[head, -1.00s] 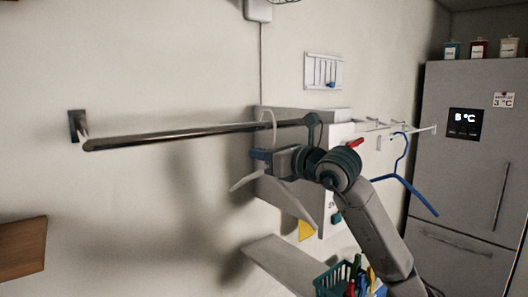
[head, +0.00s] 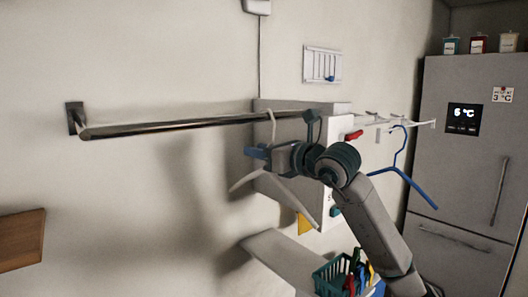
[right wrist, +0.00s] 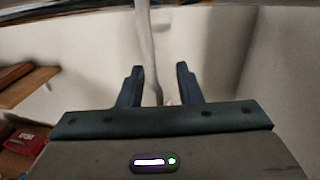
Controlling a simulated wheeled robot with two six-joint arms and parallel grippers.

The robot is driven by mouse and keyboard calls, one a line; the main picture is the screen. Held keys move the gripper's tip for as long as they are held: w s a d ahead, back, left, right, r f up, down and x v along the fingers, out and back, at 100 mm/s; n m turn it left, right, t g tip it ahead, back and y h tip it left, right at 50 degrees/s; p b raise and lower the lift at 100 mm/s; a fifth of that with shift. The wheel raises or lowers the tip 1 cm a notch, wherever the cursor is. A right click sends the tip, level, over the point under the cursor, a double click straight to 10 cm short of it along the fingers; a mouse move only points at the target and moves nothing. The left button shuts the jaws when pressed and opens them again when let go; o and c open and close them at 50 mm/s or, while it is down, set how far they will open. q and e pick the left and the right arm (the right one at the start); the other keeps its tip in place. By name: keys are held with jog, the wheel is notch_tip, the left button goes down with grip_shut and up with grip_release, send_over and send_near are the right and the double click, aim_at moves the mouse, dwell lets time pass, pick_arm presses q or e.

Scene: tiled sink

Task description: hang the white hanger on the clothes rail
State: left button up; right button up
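The white hanger (head: 293,193) hangs below the dark clothes rail (head: 190,125), tilted in the head view. The top of its hook stands at the rail and appears to be over it; the exact contact is hard to tell. My right gripper (head: 257,152) is at the hanger's neck, just under the rail. In the right wrist view, the fingers (right wrist: 158,85) stand apart on both sides of the hanger's pale stem (right wrist: 149,60), with a visible gap on the right side. My gripper and arm hide part of the hanger. My left gripper is not in view.
A blue hanger (head: 402,170) hangs from a thin white rack (head: 400,122) at right. A white box (head: 335,160) is behind my arm. Below are a pale shelf (head: 280,258) and a green basket (head: 330,277). Wall space left of the hanger is clear.

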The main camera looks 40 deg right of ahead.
jog(key=shift+s, duration=0.15)
jog(key=shift+s+d+f+b, duration=0.1)
jog(key=shift+s+d+b, duration=0.1)
jog(key=shift+b, duration=0.15)
jog(key=b+v, duration=0.7)
jog(key=v, duration=0.3)
jog(key=shift+b, duration=0.35)
jog(key=shift+a, duration=0.15)
